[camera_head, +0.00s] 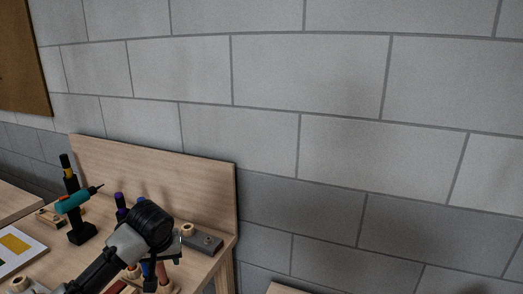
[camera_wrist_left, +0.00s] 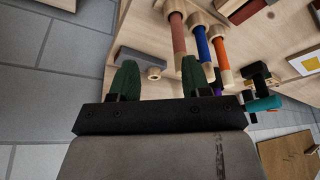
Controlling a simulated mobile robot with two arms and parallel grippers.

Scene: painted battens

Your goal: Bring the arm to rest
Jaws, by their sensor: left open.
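My left gripper (camera_head: 172,256) reaches in from the lower left of the head view, over the wooden workbench (camera_head: 207,264). In the left wrist view its two green fingers (camera_wrist_left: 158,80) stand wide apart with nothing between them. Beyond the fingers, painted battens stand or lie at the bench: a red one (camera_wrist_left: 178,33), a blue one (camera_wrist_left: 202,44) and an orange one (camera_wrist_left: 221,50). I cannot tell whether the fingers touch any of them. My right gripper is not in view.
A teal and black drill (camera_head: 74,203) stands on the bench at left. A grey block (camera_head: 205,242) lies near the bench's right end. A back panel (camera_head: 150,175) rises behind, against a grey block wall (camera_head: 340,80). A white sheet with yellow (camera_head: 17,245) lies at far left.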

